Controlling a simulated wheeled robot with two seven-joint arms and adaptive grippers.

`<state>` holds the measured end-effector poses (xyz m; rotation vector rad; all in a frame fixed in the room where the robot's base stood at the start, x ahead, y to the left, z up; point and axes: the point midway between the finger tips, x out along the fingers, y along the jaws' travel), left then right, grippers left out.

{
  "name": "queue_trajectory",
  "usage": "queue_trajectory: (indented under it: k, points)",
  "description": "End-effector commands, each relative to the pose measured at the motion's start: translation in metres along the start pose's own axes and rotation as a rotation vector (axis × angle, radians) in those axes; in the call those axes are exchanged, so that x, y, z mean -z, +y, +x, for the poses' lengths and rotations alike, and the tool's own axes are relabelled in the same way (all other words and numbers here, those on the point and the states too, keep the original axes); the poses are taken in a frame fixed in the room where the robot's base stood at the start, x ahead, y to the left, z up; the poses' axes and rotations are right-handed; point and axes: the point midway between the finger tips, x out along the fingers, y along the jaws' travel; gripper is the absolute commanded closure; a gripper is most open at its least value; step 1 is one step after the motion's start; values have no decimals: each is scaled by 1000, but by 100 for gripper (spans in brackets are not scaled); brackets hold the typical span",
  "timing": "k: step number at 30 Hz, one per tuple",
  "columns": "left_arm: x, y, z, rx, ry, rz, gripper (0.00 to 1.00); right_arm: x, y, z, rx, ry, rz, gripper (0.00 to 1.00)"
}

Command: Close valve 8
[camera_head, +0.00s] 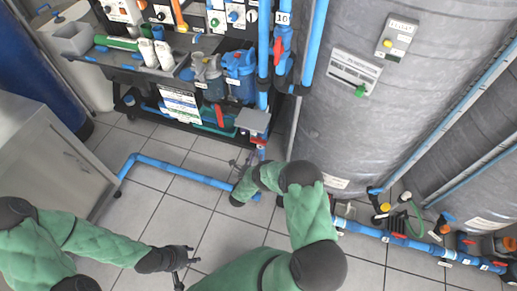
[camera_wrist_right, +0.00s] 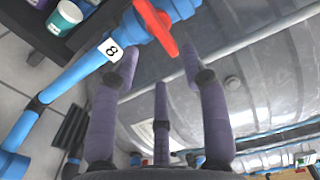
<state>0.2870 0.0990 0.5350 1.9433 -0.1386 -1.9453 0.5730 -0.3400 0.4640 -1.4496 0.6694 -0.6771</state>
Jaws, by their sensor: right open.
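Valve 8 shows in the right wrist view as a red lever handle (camera_wrist_right: 157,25) on a blue pipe, beside a white label reading 8 (camera_wrist_right: 110,48). The lever slants across the pipe. My right gripper (camera_wrist_right: 160,72) has its fingers spread and empty, with their tips just below the lever and apart from it in the picture. In the head view my right gripper (camera_head: 243,162) is by the lower right corner of the rack, partly hidden by my wrist. My left gripper (camera_head: 186,264) hangs over the tiled floor, fingers spread and empty.
A large grey tank (camera_head: 335,120) stands right of the rack (camera_head: 160,85). A blue floor pipe (camera_head: 180,172) runs below it. Another red-handled valve (camera_head: 279,48) sits near label 10 (camera_head: 283,18). A grey cabinet (camera_head: 50,155) stands left.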

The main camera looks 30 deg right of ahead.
Motion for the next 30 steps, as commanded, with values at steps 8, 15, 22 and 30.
queue_trajectory:
  k: [8, 15, 22, 30]
  points:
    - [0, 0, 0, 0, 0, 0, 60, 0, 0, -43, 0, -1, 0, 55]
    - [0, 0, 0, 0, 0, 0, 60, 0, 0, -53, 0, 1, 1, 55]
    - [0, 0, 0, 0, 0, 0, 60, 0, 0, -53, 0, 1, 1, 55]
    - [0, 0, 0, 0, 0, 0, 60, 0, 0, -53, -1, 0, 0, 55]
